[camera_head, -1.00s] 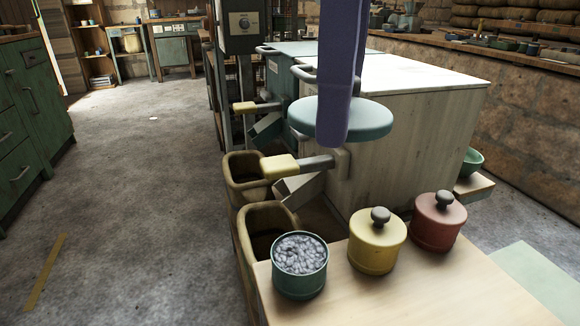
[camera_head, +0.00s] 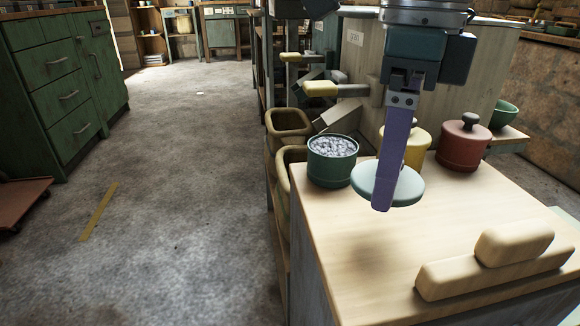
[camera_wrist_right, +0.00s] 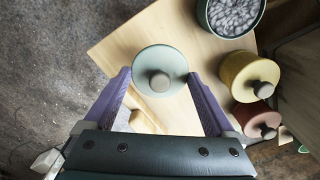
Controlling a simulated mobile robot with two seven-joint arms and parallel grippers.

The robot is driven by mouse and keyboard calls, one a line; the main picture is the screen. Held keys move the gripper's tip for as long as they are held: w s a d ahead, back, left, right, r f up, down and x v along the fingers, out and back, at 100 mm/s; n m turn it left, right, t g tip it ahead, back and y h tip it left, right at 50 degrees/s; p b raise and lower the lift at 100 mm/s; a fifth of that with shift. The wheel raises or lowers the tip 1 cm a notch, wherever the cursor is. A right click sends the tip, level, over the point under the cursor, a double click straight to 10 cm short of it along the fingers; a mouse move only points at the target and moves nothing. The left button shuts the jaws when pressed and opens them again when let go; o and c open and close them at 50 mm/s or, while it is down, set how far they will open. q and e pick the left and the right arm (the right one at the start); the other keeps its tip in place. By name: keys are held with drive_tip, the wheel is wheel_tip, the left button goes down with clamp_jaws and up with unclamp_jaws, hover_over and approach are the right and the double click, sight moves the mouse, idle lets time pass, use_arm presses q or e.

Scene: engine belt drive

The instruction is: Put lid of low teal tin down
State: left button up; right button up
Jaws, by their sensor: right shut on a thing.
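The low teal tin (camera_head: 331,170) stands open at the left back of the wooden worktop, filled with grey pebble-like pieces. Its rim also shows at the top of the wrist view (camera_wrist_right: 203,12). The pale teal lid (camera_head: 412,190) is a round disc with a knob, which shows in the wrist view (camera_wrist_right: 160,82). My right gripper (camera_head: 384,198) is shut on the lid, its purple fingers gripping opposite sides of the rim. The lid is level over the worktop, right of and nearer than the tin. It appears held above the surface. My left gripper is not in view.
A yellow lidded tin (camera_head: 418,146) and a red lidded tin (camera_head: 463,144) stand behind the lid. A wooden block with a handle (camera_head: 495,268) lies at the front right. The worktop (camera_head: 345,255) is bare at the front left.

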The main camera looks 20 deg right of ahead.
sight(377, 228)
wheel_tip(377, 228, down, 5)
drive_tip(key=shift+f+b, duration=0.1)
drive_tip(key=shift+b, duration=0.75)
drive_tip(key=shift+f, duration=0.1)
drive_tip(key=shift+f, duration=0.1)
drive_tip(key=shift+f, duration=0.15)
drive_tip(key=o, duration=1)
